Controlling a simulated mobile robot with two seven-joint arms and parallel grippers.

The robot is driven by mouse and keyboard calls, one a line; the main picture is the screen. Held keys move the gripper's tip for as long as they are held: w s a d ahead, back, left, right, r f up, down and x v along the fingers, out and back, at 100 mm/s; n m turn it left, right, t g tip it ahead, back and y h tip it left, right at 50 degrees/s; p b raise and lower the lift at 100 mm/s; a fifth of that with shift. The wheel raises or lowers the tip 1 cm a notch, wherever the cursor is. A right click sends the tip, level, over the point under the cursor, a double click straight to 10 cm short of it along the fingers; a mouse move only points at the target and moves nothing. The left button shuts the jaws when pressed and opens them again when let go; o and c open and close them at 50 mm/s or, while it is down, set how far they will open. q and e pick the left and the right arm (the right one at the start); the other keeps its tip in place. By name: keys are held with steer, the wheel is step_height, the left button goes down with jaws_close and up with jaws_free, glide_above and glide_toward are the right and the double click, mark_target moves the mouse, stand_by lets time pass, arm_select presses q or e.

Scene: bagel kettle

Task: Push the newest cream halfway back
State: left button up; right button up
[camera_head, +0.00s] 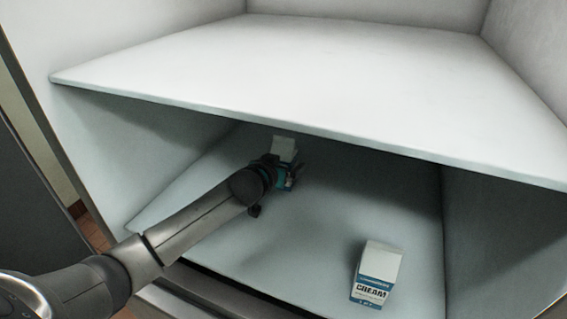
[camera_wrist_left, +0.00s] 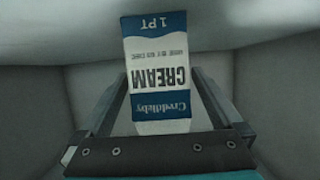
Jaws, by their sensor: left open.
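A cream carton (camera_head: 284,147), white with a blue band, stands on the lower shelf toward the back, partly hidden behind my left gripper (camera_head: 287,174). In the left wrist view this carton (camera_wrist_left: 157,70) appears upside down, its CREAM label facing the camera. My left gripper is open, with one finger on either side of the carton in that view; I cannot tell whether they touch it. A second cream carton (camera_head: 376,272) stands upright near the front of the lower shelf, to the right and apart from my gripper.
The upper shelf (camera_head: 300,75) is empty and hangs over my left arm. The lower shelf (camera_head: 330,225) is clear between the two cartons. Side walls (camera_head: 500,230) bound the compartment. A dark panel stands at the far left.

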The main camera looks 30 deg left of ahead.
arm_select(q)
steer(key=v, duration=1.5)
steer(key=shift+s, duration=0.1)
